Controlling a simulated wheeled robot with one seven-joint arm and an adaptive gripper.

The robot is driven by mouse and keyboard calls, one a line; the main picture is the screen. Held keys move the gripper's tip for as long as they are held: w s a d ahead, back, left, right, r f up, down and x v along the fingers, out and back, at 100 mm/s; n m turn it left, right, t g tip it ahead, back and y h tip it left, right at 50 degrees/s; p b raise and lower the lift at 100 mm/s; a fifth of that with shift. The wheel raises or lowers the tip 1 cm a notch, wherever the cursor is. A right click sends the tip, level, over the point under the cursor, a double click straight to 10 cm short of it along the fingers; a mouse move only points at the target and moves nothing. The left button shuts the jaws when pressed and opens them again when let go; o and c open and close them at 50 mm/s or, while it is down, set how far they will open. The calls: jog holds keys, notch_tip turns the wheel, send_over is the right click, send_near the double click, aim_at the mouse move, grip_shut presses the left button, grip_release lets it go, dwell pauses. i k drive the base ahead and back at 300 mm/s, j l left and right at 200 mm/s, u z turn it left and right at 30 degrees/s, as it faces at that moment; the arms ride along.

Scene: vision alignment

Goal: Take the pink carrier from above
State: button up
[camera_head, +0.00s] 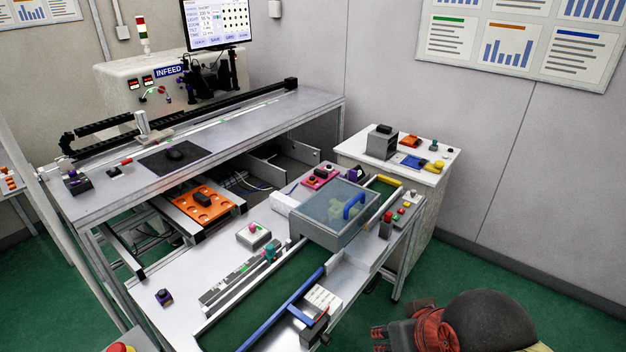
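The pink carrier (312,184) is a small magenta plate with dark parts on it. It sits on the lower bench just behind the box with the clear lid (333,207). Its lower edge is close to that box, and I cannot tell whether they touch. My gripper (381,338) shows at the bottom right, at the left end of my dark and red arm. It is low in the picture, well in front of and to the right of the carrier, and apart from it. Its fingers are dark and too small to tell open from shut. I see nothing clearly held in it.
An orange plate (213,218) with holes lies left of the carrier. The raised bench (250,122) with a black rail stands behind it. A blue handle (354,205) stands up from the clear lid. A white side table (440,170) with small items stands at right.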

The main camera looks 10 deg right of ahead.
aim_at(323, 177)
jog(key=i+l+u, duration=0.15)
jog(key=u, duration=0.3)
jog(key=i+l+u, duration=0.1)
jog(key=u, duration=0.35)
jog(key=i+l+u, duration=0.1)
jog(key=l+u, duration=0.3)
jog(key=i+l+u, duration=0.3)
jog(key=l, duration=1.3)
jog(key=l+u, duration=0.35)
jog(key=l, duration=1.25)
